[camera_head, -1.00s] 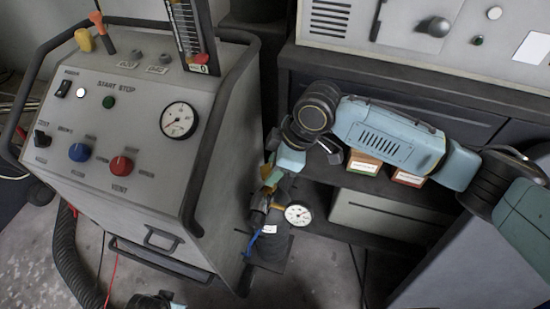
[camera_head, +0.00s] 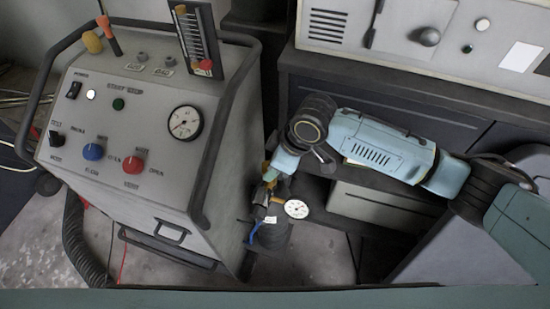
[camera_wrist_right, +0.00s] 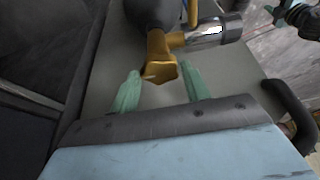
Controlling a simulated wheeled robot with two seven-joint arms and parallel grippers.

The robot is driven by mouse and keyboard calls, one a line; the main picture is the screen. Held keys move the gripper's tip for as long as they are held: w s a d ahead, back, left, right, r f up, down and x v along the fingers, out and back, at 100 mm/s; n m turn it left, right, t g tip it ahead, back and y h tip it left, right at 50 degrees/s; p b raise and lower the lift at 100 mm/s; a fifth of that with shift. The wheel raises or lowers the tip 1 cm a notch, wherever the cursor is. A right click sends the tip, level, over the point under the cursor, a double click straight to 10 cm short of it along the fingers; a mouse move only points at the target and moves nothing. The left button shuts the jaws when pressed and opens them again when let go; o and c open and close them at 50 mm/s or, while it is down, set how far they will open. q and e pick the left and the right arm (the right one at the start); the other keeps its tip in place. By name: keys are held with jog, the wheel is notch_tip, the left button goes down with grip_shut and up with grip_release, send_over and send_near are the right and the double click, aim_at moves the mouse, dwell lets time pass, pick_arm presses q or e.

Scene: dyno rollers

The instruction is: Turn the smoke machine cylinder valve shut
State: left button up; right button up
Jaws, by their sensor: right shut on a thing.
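The dark cylinder (camera_head: 272,236) stands on the floor beside the grey smoke machine (camera_head: 215,205), with brass fittings and a white round gauge (camera_head: 296,208) at its top. My right gripper (camera_head: 275,176) reaches down onto the cylinder top, which it partly hides. In the right wrist view the brass valve piece (camera_wrist_right: 160,66) sits between the green fingertips of my right gripper (camera_wrist_right: 162,88), which is shut on it. What looks like my left gripper (camera_wrist_right: 285,14) shows small at the wrist view's upper right corner; its opening is unclear.
The smoke machine's front carries a corrugated hose (camera_head: 80,240) and a drawer handle. A dark shelf (camera_head: 335,190) stands close behind and right of the cylinder. A red cable lies on the floor. A teal bar crosses the head view's bottom edge.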

pick_arm(q)
jog(key=shift+s, duration=0.15)
pick_arm(e)
jog(key=o, duration=1)
jog(key=shift+r, duration=0.1)
jog(key=shift+d+r, duration=0.1)
jog(key=shift+r, duration=0.15)
jog(key=shift+p+v, duration=0.5)
jog(key=shift+v, duration=0.65)
pick_arm(q)
jog(key=s+d+r+p, duration=0.2)
jog(key=s, duration=0.1)
jog(key=shift+r+p, duration=0.15)
jog(key=shift+p, duration=0.15)
pick_arm(e)
jog(key=v, duration=1)
jog(key=shift+s+d+r, duration=0.1)
jog(key=shift+r, duration=0.05)
